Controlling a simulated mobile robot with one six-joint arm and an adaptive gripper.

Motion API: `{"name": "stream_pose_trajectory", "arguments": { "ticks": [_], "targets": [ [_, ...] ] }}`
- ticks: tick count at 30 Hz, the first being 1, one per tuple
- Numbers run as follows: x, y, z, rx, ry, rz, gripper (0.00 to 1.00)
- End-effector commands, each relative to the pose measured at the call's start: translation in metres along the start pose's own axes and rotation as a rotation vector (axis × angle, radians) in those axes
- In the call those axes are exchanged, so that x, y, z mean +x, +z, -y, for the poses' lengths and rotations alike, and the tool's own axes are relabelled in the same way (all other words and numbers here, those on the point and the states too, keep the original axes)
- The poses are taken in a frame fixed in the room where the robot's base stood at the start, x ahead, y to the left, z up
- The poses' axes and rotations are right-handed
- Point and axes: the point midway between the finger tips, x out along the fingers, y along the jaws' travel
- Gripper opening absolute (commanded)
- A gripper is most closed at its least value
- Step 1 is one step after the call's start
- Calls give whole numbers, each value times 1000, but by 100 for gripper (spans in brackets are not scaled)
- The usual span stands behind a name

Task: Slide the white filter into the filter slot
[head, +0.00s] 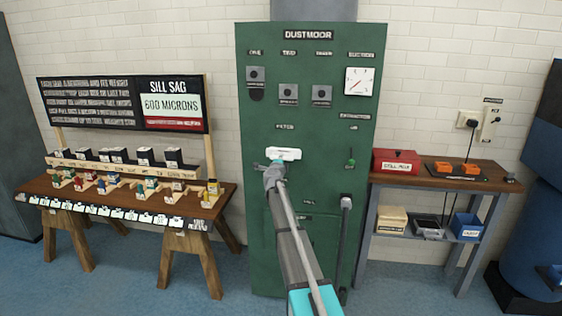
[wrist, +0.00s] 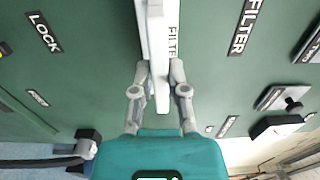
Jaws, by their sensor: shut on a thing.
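The white filter (head: 284,153) is at the front of the green cabinet (head: 255,190), below the FILTER label (head: 285,127). In the wrist view the filter (wrist: 154,35) is a long white bar seen nearly edge-on, with part of a "FILT" label on its side. My gripper (head: 277,166) is shut on the filter's near end, and its two fingers (wrist: 159,72) lie on either side of it in the wrist view. The filter slot is hidden behind the filter. I cannot tell how far the filter is in the slot, if at all.
The cabinet face carries a dial (head: 359,81), several knobs and a green-tipped switch (head: 351,162). A grey lever (head: 346,204) stands at its lower right. A wooden bench (head: 140,196) with small bottles is at left, and a table (head: 445,181) with a red box is at right.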

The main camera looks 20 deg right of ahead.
Motion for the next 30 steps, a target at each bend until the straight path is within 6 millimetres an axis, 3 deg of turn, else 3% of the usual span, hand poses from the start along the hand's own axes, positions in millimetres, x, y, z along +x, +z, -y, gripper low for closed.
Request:
{"name": "stream_pose_trajectory", "arguments": {
  "ticks": [30],
  "targets": [
    [18,0,0,0,0,0,0]
  ]
}}
